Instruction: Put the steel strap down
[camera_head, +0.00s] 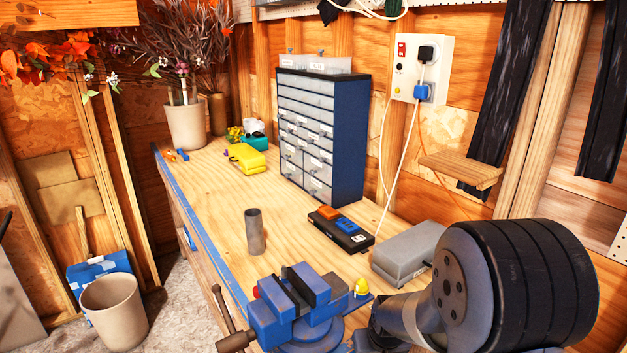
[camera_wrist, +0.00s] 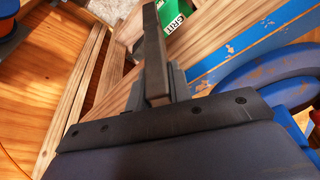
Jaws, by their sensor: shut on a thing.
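My gripper (camera_wrist: 168,88) shows in the wrist view, shut on the steel strap (camera_wrist: 152,48). The strap is a narrow, dark grey flat bar that stands out from the jaws towards the top of the picture. Its lower end is at the jaws, partly hidden. The strap is above wooden boards and apart from the blue parts at the right. In the camera_head view my arm fills the lower right, and neither the jaws nor the strap can be made out there.
A blue vise (camera_head: 290,308) stands at the front of the wooden workbench (camera_head: 205,205). A grey tube (camera_head: 255,232) stands upright behind it. A black case (camera_head: 341,230), a grey box (camera_head: 409,254) and a drawer cabinet (camera_head: 318,135) line the right. The bench's middle left is clear.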

